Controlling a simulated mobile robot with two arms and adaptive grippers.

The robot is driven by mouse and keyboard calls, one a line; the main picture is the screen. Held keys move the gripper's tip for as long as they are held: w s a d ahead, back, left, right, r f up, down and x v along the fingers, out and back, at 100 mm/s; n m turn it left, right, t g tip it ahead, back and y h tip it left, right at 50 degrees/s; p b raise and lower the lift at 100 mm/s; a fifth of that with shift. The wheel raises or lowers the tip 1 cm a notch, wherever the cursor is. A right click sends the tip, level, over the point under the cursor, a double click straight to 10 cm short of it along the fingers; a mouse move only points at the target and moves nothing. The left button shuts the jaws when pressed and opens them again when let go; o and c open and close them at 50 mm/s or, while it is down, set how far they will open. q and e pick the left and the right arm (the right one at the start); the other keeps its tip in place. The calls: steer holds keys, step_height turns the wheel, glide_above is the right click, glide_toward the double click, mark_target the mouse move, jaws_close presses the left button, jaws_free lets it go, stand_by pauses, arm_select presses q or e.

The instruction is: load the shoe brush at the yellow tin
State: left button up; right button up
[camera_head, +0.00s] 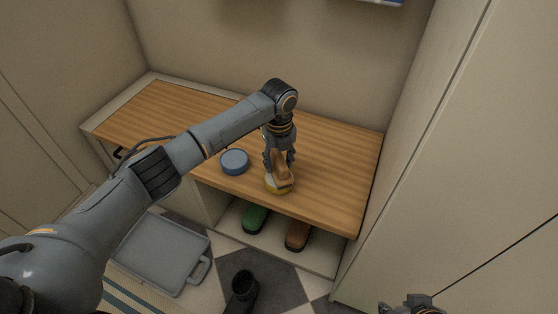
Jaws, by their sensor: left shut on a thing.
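My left gripper (279,160) points down over the wooden bench top. It is shut on the shoe brush (282,172), a light wooden piece between its fingers. The yellow tin (273,187) stands on the bench near its front edge, directly below the brush. The brush is at the tin's top and hides most of it; I cannot tell whether they touch. My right gripper (412,304) shows only in part at the bottom edge, away from the bench, and its fingers cannot be made out.
A blue tin (235,161) stands on the bench (330,160) just left of my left gripper. A green shoe (255,218) and a brown shoe (297,234) sit on the shelf below. A grey tray (160,253) and a dark boot (241,292) are on the floor. A tall cabinet (450,150) bounds the right.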

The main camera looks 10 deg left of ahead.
steer(key=shift+w+a+r, duration=0.1)
steer(key=shift+w+r, duration=0.05)
steer(key=shift+w, duration=0.35)
steer(key=shift+w+r+t, duration=0.1)
steer(key=shift+w+t, duration=0.15)
steer(key=shift+t, duration=0.05)
steer(key=shift+w+a, duration=0.15)
steer(key=shift+w, duration=0.05)
stand_by(0.5)
steer(key=shift+s+d+f+g, duration=0.15)
steer(key=shift+s+d+g, duration=0.1)
steer(key=shift+s, duration=0.35)
steer(key=shift+s+d+f+g, duration=0.1)
steer(key=shift+s+g, duration=0.2)
steer(key=shift+s, duration=0.35)
steer(key=shift+s+d+f+g, duration=0.15)
steer(key=shift+s+d+g, duration=0.1)
steer(key=shift+s, duration=0.35)
stand_by(4.6)
